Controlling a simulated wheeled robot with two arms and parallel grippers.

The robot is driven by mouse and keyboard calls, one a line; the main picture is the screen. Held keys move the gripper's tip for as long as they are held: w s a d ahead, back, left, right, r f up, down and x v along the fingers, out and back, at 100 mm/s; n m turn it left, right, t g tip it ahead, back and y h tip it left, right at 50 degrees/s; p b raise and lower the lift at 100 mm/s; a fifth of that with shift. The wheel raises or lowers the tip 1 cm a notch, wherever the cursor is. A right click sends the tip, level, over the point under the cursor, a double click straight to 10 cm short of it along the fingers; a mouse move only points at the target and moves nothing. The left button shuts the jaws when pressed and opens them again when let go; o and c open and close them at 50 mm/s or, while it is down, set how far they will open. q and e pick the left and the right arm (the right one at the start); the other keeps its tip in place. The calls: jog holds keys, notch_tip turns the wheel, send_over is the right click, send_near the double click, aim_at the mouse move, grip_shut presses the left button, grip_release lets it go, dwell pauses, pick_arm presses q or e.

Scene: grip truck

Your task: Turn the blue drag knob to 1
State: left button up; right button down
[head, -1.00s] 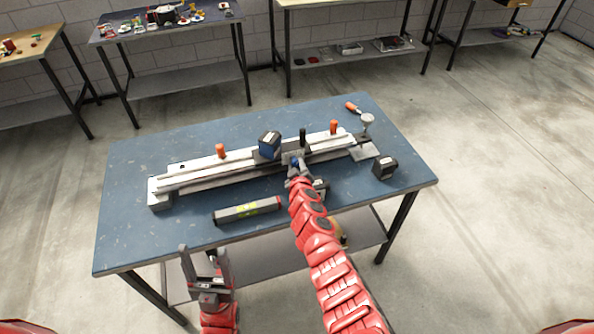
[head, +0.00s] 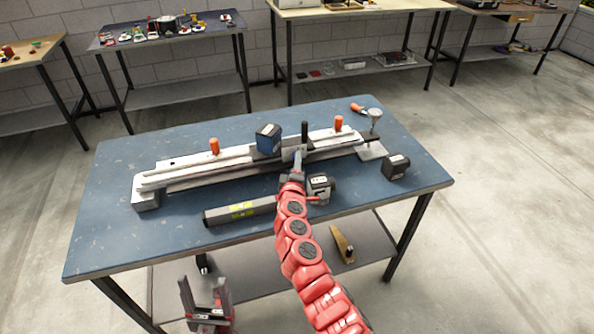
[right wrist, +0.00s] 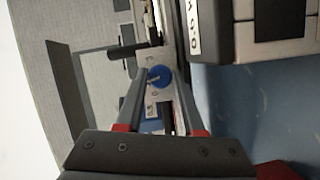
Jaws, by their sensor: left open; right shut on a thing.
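The blue drag knob (right wrist: 158,76) is round and has a pale mark across its face. It sits on the grey carriage of a long metal rail device (head: 165,181) on the blue table. In the right wrist view, the two fingers of my right gripper (right wrist: 160,75) lie on either side of the knob, shut on it. In the head view, my right gripper (head: 298,160) reaches the carriage and hides the knob. My left gripper (head: 203,284) is open and empty, low in front of the table.
A blue-topped box (head: 268,139) stands on the rail, near the black upright lever (head: 304,132). Orange handles (head: 214,146) rise from the rail. The table's front-left corner is bare.

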jog(key=shift+f+b, duration=0.1)
jog(key=shift+b, duration=0.2)
jog(key=shift+n, duration=0.3)
jog(key=c, duration=0.5)
grip_release()
jog(key=shift+c, duration=0.2)
